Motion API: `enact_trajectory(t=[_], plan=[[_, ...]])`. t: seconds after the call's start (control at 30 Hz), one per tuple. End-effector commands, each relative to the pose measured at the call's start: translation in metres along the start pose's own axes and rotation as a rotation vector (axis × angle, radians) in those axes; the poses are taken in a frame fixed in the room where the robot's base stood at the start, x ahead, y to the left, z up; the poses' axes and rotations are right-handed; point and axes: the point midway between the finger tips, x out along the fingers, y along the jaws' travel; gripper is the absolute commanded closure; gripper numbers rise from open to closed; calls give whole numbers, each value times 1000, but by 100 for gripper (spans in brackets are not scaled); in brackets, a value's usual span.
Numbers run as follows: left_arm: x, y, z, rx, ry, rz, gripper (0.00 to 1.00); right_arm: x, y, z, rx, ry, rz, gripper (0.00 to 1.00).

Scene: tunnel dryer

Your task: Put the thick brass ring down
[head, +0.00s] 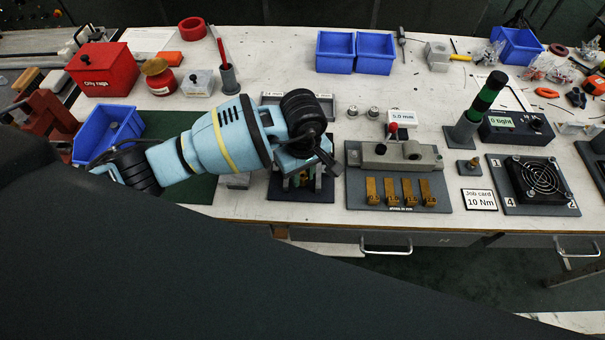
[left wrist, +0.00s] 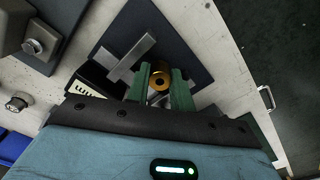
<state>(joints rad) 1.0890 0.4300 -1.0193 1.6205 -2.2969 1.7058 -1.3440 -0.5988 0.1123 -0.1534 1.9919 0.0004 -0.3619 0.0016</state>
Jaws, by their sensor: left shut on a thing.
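My left gripper (head: 300,178) points down over a small dark plate (head: 318,196) at the bench's front edge, left of the gauge stand. In the left wrist view its two green fingers (left wrist: 160,88) are shut on the thick brass ring (left wrist: 159,78), whose dark hole faces the camera. Grey metal bars (left wrist: 130,57) lie beyond the ring over the dark plate. I cannot tell whether the ring touches anything below. In the head view the gripper mostly hides the ring. My right gripper is not in view.
The gauge stand (head: 354,204), with several brass blocks, is close on the right. A grey tray (head: 326,102) is behind the gripper, partly hidden. A blue bin (head: 125,127) stands left. A job card (head: 479,200) and fan (head: 540,180) lie right. Bare bench shows around (head: 260,60).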

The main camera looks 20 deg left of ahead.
Motion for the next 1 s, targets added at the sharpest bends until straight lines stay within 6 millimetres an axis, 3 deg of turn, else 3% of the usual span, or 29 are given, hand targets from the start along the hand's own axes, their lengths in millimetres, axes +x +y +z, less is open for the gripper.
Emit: enact_trajectory(t=[0.5, 0.53, 0.6, 0.87, 1.0], plan=[[13, 0, 0, 1, 1, 2, 100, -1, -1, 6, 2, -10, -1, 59], [13, 0, 0, 1, 1, 2, 75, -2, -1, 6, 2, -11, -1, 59], [12, 0, 0, 1, 1, 2, 68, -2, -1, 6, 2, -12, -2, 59], [11, 0, 0, 0, 1, 3, 68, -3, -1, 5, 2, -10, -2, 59], [1, 1, -1, 0, 2, 6, 68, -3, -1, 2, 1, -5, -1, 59]])
